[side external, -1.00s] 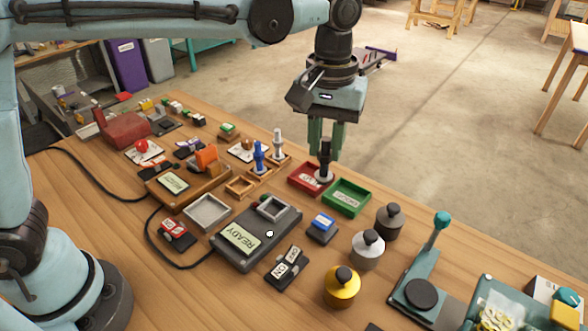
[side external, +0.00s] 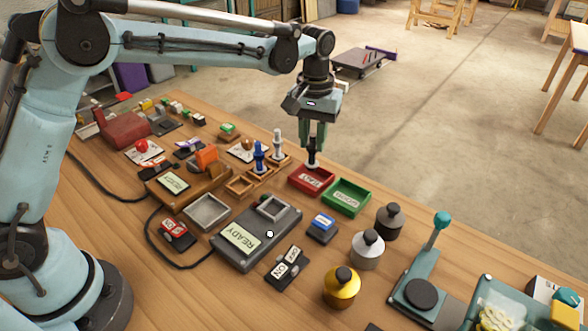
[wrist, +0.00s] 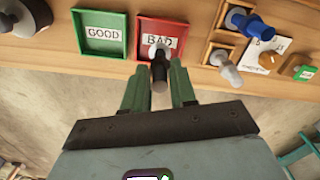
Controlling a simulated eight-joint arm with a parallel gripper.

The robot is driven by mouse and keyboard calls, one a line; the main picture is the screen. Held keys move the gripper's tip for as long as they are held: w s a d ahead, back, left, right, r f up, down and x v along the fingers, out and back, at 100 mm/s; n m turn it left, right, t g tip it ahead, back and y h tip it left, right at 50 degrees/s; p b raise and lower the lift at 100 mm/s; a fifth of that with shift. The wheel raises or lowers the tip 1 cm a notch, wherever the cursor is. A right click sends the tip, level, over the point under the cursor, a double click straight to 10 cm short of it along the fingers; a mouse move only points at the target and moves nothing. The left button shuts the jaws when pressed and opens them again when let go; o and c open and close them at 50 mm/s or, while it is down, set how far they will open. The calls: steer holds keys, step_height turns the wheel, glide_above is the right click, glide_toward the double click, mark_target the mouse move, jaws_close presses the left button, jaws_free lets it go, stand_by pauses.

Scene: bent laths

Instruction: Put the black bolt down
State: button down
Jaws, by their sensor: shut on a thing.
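The black bolt (side external: 311,157) is upright between the green fingers of my gripper (side external: 314,145), which is shut on it. It also shows in the wrist view (wrist: 159,72), with a pale round collar at its lower end. The bolt is over the red tray (side external: 325,187), toward its back edge; I cannot tell whether it touches the tray floor. The red tray has a label reading BAD in the wrist view (wrist: 142,50). The green tray (side external: 361,205), labelled GOOD in the wrist view (wrist: 79,42), sits beside it and is empty.
Blue (side external: 258,157) and grey (side external: 278,146) bolts stand in wooden holders left of the red tray. A dark console reading READY (side external: 285,232) and a blue-topped block (side external: 321,228) are nearer. Grey, dark and brass weights (side external: 342,287) stand to the right. The table edge runs behind the trays.

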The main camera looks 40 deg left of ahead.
mark_target(313, 146)
steer(key=shift+f, duration=1.8)
steer(key=shift+f, duration=0.15)
steer(key=c, duration=0.9)
jaws_free()
